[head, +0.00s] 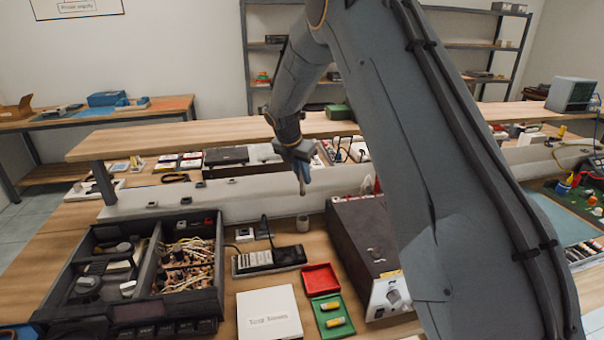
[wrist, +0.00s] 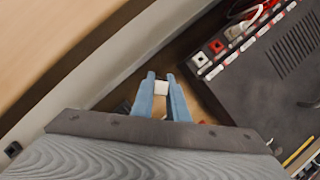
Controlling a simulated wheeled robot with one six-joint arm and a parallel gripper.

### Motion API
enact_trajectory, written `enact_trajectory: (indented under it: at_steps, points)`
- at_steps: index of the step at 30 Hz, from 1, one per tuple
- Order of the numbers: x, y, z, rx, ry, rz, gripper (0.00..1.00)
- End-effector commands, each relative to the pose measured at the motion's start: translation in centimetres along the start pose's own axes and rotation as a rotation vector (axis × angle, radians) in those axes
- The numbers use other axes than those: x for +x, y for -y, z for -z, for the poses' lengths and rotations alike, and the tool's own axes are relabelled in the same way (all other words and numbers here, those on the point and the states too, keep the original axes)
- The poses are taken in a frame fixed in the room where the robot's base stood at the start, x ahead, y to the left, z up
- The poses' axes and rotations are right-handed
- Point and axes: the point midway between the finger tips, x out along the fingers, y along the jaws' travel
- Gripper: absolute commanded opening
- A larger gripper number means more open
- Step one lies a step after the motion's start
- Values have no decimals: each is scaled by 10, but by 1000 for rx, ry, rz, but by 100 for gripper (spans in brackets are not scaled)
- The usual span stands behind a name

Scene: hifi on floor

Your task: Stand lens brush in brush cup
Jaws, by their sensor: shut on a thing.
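My gripper (head: 303,176) has blue fingers and is above the workbench, left of the dark power supply. It is shut on the lens brush, which shows in the head view as a small tan tip (head: 303,190) below the fingers. In the wrist view, a pale squarish end of the brush (wrist: 162,87) sits between the fingertips (wrist: 163,98). The brush cup (head: 302,223) is a small grey cylinder on the bench below the gripper. The brush appears above the cup and apart from it. I cannot make out the cup in the wrist view.
The dark power supply (head: 368,240) stands right of the cup. A pale ledge (head: 240,200) and a raised wooden shelf (head: 190,137) run behind.

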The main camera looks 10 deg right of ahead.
Motion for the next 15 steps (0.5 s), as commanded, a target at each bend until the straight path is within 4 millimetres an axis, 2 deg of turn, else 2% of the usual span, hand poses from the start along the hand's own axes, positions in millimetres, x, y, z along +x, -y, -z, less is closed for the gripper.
enact_trajectory:
  at_steps: [15]
  points:
    - [43, 0, 18, -1, -1, 0, 0]
